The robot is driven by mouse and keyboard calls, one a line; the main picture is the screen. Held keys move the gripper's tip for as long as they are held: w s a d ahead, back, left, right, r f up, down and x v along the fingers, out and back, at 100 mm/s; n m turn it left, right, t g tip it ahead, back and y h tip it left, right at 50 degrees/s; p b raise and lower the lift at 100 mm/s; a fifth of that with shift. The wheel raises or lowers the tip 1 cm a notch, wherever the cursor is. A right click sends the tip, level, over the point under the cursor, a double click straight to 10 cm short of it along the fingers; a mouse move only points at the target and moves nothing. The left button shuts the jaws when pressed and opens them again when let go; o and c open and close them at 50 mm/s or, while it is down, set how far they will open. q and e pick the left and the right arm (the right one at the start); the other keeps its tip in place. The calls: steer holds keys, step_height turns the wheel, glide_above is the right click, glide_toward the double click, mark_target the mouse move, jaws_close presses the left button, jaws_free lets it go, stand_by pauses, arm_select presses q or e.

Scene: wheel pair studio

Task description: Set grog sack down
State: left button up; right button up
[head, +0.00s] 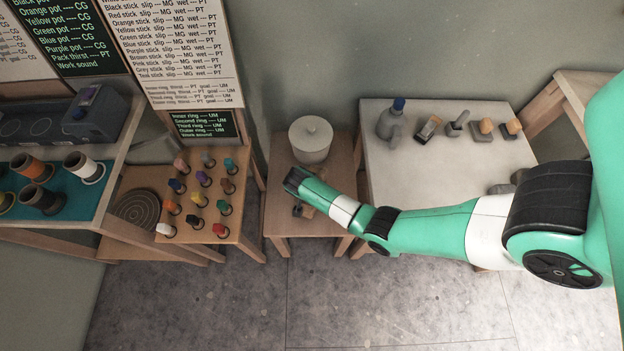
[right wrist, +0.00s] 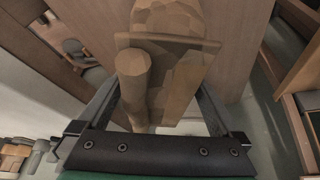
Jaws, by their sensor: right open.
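The grog sack, a brown faceted bundle (right wrist: 168,18), fills the upper middle of the right wrist view. It has a flat band across it and a thick rounded brown piece (right wrist: 133,80) beside it. My right gripper (right wrist: 158,84) is open, with one finger on each side of the brown bundle. In the head view my right gripper (head: 296,184) is over the small wooden table (head: 283,222). A bit of brown (head: 306,211) shows just below it, mostly hidden by my arm. Whether the bundle rests fully on the tabletop is hard to tell. My left gripper is not in view.
A lidded pale pot (head: 311,140) stands at the back of the same table. A rack of coloured sticks (head: 200,192) stands to the left. A white-topped table (head: 440,165) with a bottle (head: 396,118) and several tools stands to the right. The floor in front is clear.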

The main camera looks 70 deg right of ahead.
steer(key=p+v, duration=0.3)
steer(key=v, duration=0.9)
steer(key=shift+r, duration=0.15)
